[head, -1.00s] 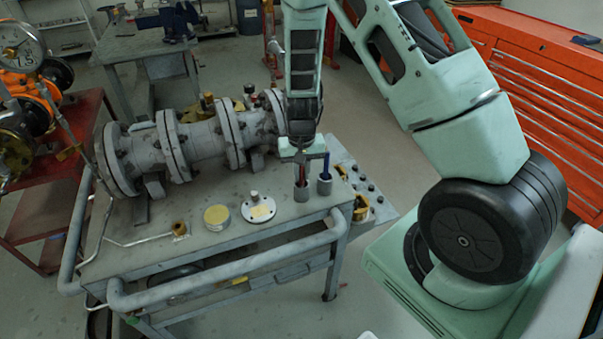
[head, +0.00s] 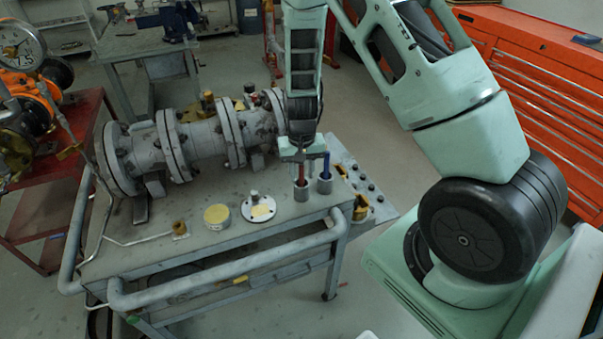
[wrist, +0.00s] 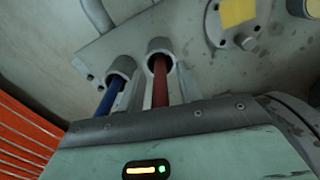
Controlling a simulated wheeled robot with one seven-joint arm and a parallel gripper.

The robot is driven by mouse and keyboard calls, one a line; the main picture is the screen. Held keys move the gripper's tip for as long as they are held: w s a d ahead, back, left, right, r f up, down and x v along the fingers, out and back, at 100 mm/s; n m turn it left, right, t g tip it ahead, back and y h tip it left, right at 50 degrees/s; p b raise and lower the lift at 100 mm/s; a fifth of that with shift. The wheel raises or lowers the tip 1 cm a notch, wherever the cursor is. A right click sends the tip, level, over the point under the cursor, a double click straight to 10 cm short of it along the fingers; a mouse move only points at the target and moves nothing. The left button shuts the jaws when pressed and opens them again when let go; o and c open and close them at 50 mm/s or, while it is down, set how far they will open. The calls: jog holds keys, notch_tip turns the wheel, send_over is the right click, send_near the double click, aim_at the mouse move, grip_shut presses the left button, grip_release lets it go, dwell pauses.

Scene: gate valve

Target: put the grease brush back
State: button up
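A brush with a red handle (head: 301,173) stands in the left of two small grey cups (head: 301,194) near the right end of the grey table. I take it for the grease brush; its bristles are hidden in the cup. My gripper (head: 300,157) is right above, pointing down. In the wrist view, the red handle (wrist: 160,88) runs from its cup up between my fingers, which seem to stand apart on either side. A blue handle (head: 327,163) stands in the right cup (head: 325,185), just beside my gripper.
On the table (head: 225,258) lie a flanged disc (head: 258,208), a yellow-topped tin (head: 217,217) and a bent rod with a brass end (head: 180,228). A grey valve body (head: 203,140) fills the back. A red tool cabinet (head: 530,85) stands at the right.

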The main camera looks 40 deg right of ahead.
notch_tip(320, 180, up, 10)
jog(key=shift+r+b, duration=0.25)
jog(key=shift+b, duration=0.2)
jog(key=shift+a+r, duration=0.15)
jog(key=shift+r, duration=0.1)
jog(key=s+a+r+n+y, duration=0.1)
jog(key=s+a+r+n, duration=0.3)
jog(key=a, duration=0.5)
jog(key=s+a+r+n, duration=0.25)
jog(key=s+a, duration=0.25)
jog(key=a, duration=0.4)
jog(key=s+a+r+n, duration=0.1)
jog(key=s+a+n, duration=0.2)
jog(key=s, duration=0.4)
jog(key=s+a+r+n, duration=0.2)
jog(key=s+a+n, duration=0.1)
jog(key=s, duration=0.5)
jog(key=shift+s+r+n, duration=0.15)
jog(key=shift+r+n, duration=0.15)
jog(key=shift+n, duration=0.15)
